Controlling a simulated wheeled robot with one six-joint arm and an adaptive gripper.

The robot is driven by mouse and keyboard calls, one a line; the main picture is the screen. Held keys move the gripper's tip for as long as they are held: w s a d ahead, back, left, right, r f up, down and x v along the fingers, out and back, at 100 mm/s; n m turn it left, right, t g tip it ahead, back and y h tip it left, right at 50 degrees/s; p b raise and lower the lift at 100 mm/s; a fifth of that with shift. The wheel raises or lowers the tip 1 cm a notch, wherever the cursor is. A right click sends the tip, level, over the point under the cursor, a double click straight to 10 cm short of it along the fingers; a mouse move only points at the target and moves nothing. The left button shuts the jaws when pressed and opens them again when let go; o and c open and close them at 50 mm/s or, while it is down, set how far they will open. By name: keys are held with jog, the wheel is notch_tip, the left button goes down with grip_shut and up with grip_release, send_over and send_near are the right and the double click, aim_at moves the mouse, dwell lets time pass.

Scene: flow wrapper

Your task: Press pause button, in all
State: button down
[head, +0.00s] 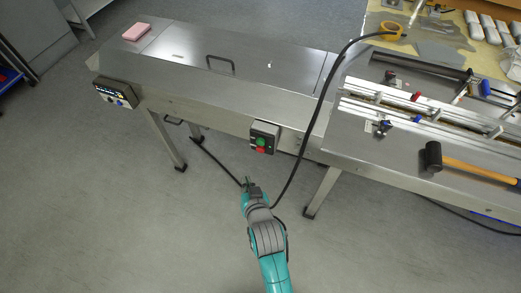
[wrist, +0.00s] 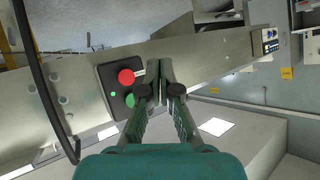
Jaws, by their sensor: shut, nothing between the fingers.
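A dark control box (head: 264,137) is on the front side of the steel machine. It has a green button (head: 260,142) and a red button (head: 261,150). In the wrist view the red button (wrist: 126,76) and the partly covered green button (wrist: 131,100) show beside a small green light (wrist: 113,93). A second panel (head: 118,96) with blue knobs is at the machine's left end; it is small at the upper right of the wrist view (wrist: 269,42). No pause label is readable. My gripper (head: 249,182) is shut and empty, below and apart from the box.
A black cable (head: 303,143) arches down from the machine, right of the box. Machine legs (head: 322,190) stand on the open grey floor. A pink block (head: 136,32) and a hammer (head: 465,168) lie on top.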

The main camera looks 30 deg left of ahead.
jog(key=w+a, duration=0.2)
jog(key=w, duration=0.6)
jog(key=shift+w, duration=0.25)
jog(key=shift+w, duration=0.15)
dwell(1.3)
jog(key=shift+w+a, duration=0.15)
jog(key=shift+w, duration=0.1)
jog(key=shift+w+a, duration=0.1)
jog(key=shift+w, duration=0.35)
dwell(0.8)
jog(key=shift+s, duration=0.1)
dwell(0.3)
jog(key=shift+s+d, duration=0.25)
jog(key=shift+s, duration=0.5)
jog(key=s, duration=0.2)
jog(key=s+d, duration=0.1)
jog(key=s, duration=0.2)
